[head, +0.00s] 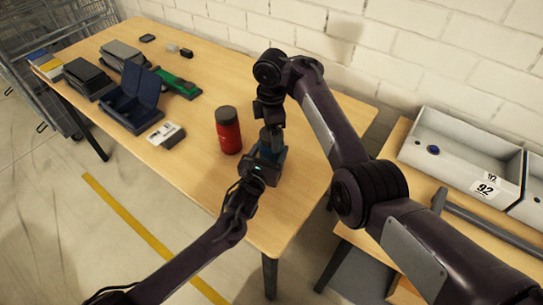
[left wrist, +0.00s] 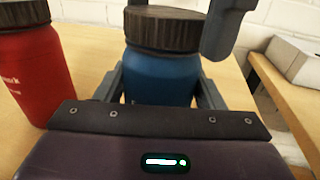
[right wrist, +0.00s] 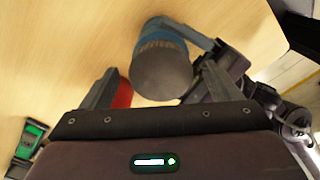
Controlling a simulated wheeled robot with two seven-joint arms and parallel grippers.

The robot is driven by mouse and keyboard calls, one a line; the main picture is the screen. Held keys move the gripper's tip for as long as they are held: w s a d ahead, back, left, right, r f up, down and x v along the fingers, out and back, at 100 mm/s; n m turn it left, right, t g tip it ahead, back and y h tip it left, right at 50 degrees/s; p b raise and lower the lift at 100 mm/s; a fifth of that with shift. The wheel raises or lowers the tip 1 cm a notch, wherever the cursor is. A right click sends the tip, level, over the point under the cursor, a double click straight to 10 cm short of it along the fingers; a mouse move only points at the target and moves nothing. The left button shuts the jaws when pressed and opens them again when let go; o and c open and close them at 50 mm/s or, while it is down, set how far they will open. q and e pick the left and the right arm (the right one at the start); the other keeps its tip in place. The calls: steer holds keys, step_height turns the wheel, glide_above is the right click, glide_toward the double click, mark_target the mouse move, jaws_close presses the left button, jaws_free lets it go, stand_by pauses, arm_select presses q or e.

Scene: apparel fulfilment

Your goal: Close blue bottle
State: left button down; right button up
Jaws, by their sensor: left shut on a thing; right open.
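The blue bottle (left wrist: 160,78) stands upright on the table, with its dark ribbed lid (left wrist: 165,28) on top; whether the lid is tight I cannot tell. In the head view the bottle (head: 271,151) is mostly hidden by my arms. My left gripper (left wrist: 160,88) is shut around the bottle's body from the near side. My right gripper (right wrist: 160,80) is above, pointing down and open. In the right wrist view its fingers appear on either side of the lid (right wrist: 162,74), with visible gaps. One right finger shows beside the lid in the left wrist view.
A red bottle (head: 228,130) with a dark lid stands close to the left. A white-labelled box (head: 166,135), a blue open case (head: 132,97) and a green item (head: 178,84) lie farther left. A grey tray (head: 408,155) is on the right table. The table front is clear.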

mark_target(267, 157)
steer(key=n, duration=0.4)
step_height(267, 157, up, 8)
steer(key=shift+r, duration=0.25)
steer(key=shift+w+a+r+m+t+y, duration=0.1)
steer(key=shift+w+a+m+t+y, duration=0.2)
steer(key=shift+w+m, duration=1.05)
steer(key=shift+w+a+r+m+t+y, duration=0.1)
steer(key=shift+w+m+t+y, duration=0.2)
steer(key=shift+m, duration=2.15)
steer(key=shift+w+a+r+m+t+y, duration=0.15)
steer(key=shift+w+m+y, duration=0.45)
steer(key=shift+m, duration=1.3)
steer(key=shift+w, duration=0.2)
arm_select(q)
steer(key=shift+c, duration=1.3)
jaws_free()
steer(key=shift+b+v, duration=0.4)
steer(key=shift+v, duration=3.55)
arm_select(e)
steer(key=shift+f, duration=0.45)
